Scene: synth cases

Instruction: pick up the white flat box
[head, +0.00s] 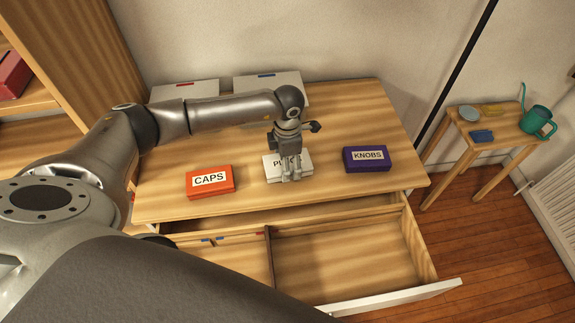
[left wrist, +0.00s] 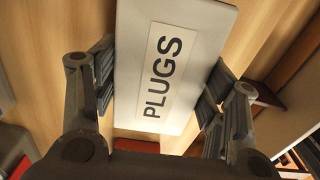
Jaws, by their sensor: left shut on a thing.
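The white flat box (head: 271,173) is at the middle of the wooden table, between an orange box marked CAPS (head: 210,181) and a purple box marked KNOBS (head: 367,159). My left gripper (head: 291,177) reaches down over it and covers part of its label. In the left wrist view the white box (left wrist: 205,20) shows its PLUGS label, with one finger of my left gripper (left wrist: 158,92) on each side. The gripper is shut on it. I cannot tell whether the box is clear of the table top. My right gripper is not in view.
An open drawer (head: 350,262) with a divider juts out below the table front; its right compartment is empty. Two white flat things (head: 185,91) (head: 266,82) lie at the table's back. A small side table (head: 505,132) with a green watering can (head: 538,121) stands at the right.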

